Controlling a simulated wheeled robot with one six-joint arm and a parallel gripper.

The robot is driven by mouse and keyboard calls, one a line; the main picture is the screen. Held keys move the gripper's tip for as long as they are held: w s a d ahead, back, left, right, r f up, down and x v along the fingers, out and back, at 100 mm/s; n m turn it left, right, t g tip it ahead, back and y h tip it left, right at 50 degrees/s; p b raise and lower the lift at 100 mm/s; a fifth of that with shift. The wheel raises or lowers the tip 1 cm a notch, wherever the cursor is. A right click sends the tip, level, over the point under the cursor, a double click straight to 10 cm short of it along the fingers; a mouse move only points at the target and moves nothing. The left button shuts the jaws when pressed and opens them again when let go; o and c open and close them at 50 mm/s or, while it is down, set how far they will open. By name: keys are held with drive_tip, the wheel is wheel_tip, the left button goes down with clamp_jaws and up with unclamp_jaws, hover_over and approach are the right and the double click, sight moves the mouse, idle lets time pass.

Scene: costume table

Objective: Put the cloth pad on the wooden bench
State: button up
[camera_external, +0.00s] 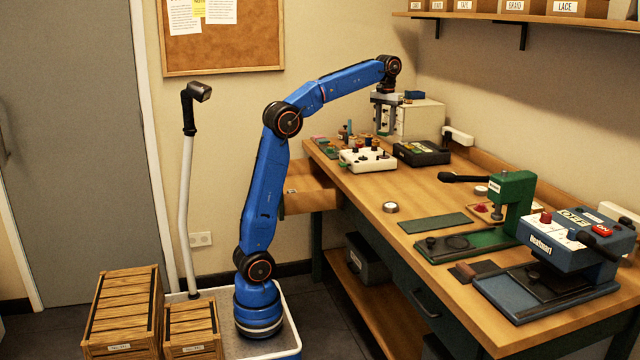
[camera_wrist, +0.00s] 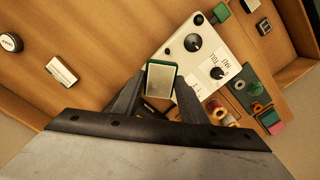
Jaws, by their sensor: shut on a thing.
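My gripper (camera_external: 384,128) is raised over the far left part of the wooden bench (camera_external: 372,188), pointing down. In the wrist view its fingers (camera_wrist: 160,92) are shut on a small pale rectangular piece with dark green edges (camera_wrist: 160,80), which looks like the cloth pad. The piece is held above the surface, in front of the white box with knobs. In the external view it is too small to make out between the fingers. The bench also shows in the wrist view (camera_wrist: 115,35).
A white knobbed box (camera_external: 367,160) and a black box (camera_external: 421,153) stand near below the gripper. A green press (camera_external: 512,195) and blue machine (camera_external: 570,240) fill the right. Bare wood lies mid-bench around a round tin (camera_external: 390,207).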

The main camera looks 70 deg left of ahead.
drive_tip(key=w+d+m, duration=0.2)
drive_tip(key=d, duration=0.8)
drive_tip(key=w+d+m, duration=0.2)
drive_tip(key=d, duration=0.8)
drive_tip(key=m, duration=0.3)
hover_over(430, 204)
wheel_tip(430, 204, down, 2)
drive_tip(key=f, duration=0.1)
drive_tip(key=shift+f, duration=6.3)
drive_tip(key=o, duration=1.1)
drive_tip(key=shift+f, duration=0.15)
drive_tip(key=shift+c, duration=0.2)
wheel_tip(430, 204, up, 12)
